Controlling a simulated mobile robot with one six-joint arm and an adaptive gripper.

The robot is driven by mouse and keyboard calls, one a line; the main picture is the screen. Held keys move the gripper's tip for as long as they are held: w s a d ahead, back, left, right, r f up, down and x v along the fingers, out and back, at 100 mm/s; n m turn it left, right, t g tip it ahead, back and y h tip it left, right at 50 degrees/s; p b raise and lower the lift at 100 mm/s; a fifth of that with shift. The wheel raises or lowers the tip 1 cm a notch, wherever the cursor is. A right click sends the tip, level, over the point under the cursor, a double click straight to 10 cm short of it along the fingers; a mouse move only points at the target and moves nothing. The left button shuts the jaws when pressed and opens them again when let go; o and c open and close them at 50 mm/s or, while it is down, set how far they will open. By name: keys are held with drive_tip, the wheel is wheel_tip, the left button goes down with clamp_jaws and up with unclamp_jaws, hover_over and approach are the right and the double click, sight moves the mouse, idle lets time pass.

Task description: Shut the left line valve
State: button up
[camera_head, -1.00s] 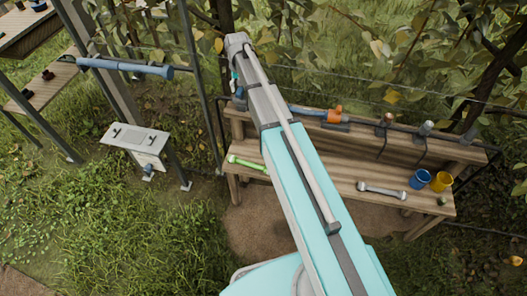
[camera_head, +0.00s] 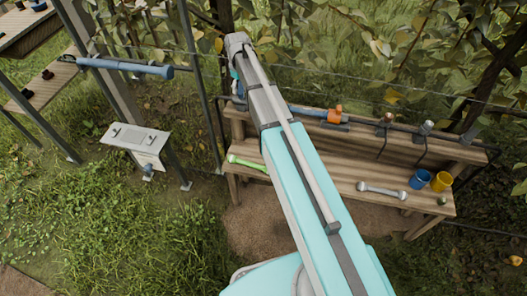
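A dark pipe line runs along the top of the wooden bench's back board. A blue fitting with an orange part (camera_head: 334,115) sits on this line just right of my arm. A small blue part (camera_head: 239,91) shows at the line's left end, beside my arm. I cannot tell which of these is the left line valve, or whether it is open or shut. My arm crosses the middle of the view and hides part of the line. My gripper is hidden behind my own arm.
The wooden bench (camera_head: 330,178) holds a green tool (camera_head: 247,163), a wrench (camera_head: 382,190), a blue cup (camera_head: 421,179) and a yellow cup (camera_head: 441,181). Left stand a grey panel box (camera_head: 136,138), a blue cylinder (camera_head: 125,67) and metal posts. Wires and foliage lie behind. Grass at lower left is clear.

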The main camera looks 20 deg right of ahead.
drive_tip(key=n, duration=0.5)
drive_tip(key=shift+n, duration=0.4)
wheel_tip(320, 180, up, 14)
drive_tip(key=p, duration=1.4)
drive_tip(key=s+d+f+m+b, duration=0.1)
drive_tip(key=s+f+m+b, duration=1.1)
drive_tip(key=s+f+b, duration=1)
drive_tip(key=s, duration=0.4)
drive_tip(key=shift+d+f+b, duration=0.25)
drive_tip(key=shift+f+b, duration=0.05)
drive_tip(key=shift+r, duration=0.1)
wheel_tip(320, 180, up, 22)
drive_tip(key=n+p, duration=0.3)
drive_tip(key=p, duration=1.9)
hover_over(242, 91)
drive_tip(key=w, duration=0.1)
drive_tip(key=shift+w+r, duration=0.15)
drive_tip(key=shift+w, duration=0.4)
